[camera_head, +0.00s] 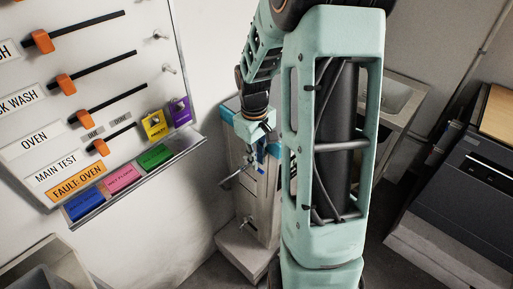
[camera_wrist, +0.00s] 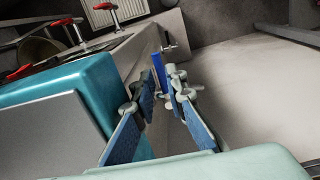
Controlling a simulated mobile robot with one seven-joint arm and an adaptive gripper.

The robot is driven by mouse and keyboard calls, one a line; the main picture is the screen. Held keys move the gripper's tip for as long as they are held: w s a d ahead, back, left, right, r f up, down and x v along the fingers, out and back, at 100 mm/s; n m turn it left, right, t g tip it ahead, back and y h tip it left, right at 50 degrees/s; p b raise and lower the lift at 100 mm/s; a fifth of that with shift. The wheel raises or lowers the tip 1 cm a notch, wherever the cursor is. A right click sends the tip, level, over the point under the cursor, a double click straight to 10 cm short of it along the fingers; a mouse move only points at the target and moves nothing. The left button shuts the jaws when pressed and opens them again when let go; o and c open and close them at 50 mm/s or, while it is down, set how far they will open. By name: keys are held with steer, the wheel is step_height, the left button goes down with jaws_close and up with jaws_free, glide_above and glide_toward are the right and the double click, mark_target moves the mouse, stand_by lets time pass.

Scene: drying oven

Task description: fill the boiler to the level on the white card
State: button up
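The boiler appears to be the tall grey unit (camera_head: 262,208) with a teal upper part, standing against the wall in the head view. Metal fittings (camera_head: 236,177) stick out from its front. In the wrist view, a large teal and grey body (camera_wrist: 50,88) fills the left side, close beside my gripper (camera_wrist: 161,94). My gripper's blue-padded fingers are apart, with a visible gap. A narrow upright blue piece (camera_wrist: 158,72) shows at the fingertips; I cannot tell whether they touch it. In the head view my arm partly hides the boiler and gripper. I cannot make out the white card or a water level.
A white wall board (camera_head: 85,75) with orange sliders and a ledge of coloured cards (camera_head: 122,177) is at left. A dark appliance (camera_head: 465,195) stands at right. Red-handled fittings (camera_wrist: 65,22) show upper left in the wrist view. Pale floor (camera_wrist: 255,95) is open at right there.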

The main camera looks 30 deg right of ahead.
steer(key=shift+f, duration=1.1)
jaws_close()
steer(key=shift+a+m+b, duration=0.4)
steer(key=shift+m, duration=0.45)
steer(key=shift+a+m+b, duration=0.35)
steer(key=shift+m, duration=0.5)
steer(key=shift+a, duration=0.1)
